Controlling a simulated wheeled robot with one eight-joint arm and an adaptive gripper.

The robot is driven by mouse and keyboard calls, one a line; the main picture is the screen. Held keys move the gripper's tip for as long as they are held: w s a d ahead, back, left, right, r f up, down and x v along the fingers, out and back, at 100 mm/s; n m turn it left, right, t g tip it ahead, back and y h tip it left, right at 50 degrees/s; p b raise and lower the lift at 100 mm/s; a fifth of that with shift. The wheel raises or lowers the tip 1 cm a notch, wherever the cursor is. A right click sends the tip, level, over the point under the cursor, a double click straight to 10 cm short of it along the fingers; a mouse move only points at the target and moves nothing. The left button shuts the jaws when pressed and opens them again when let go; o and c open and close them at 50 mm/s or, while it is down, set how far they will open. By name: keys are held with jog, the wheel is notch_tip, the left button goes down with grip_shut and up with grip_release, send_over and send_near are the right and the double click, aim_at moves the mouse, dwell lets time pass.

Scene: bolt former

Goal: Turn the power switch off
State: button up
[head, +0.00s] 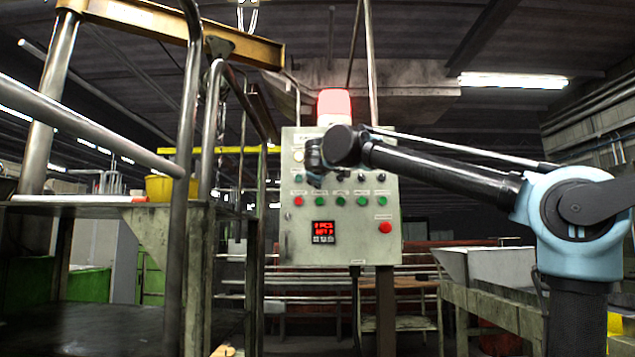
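The grey control panel (340,255) stands upright in the middle of the head view. Small dark switches (362,177) sit in a row above the green buttons. I cannot tell which control is the power switch; labels are too small to read. My gripper (313,157) is in front of the panel's upper left part, by a pale round gauge or knob (297,156). Its fingers are too small and dark to judge, and contact is unclear. My arm hides the panel's upper middle.
A red beacon lamp (334,104) glows on top of the panel. Metal railings (181,200) and a platform (90,208) stand at the left. A pale metal bin (480,263) and a bench frame are at the right. Open space lies before the panel's lower half.

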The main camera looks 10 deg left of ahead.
jog(key=shift+x, duration=0.8)
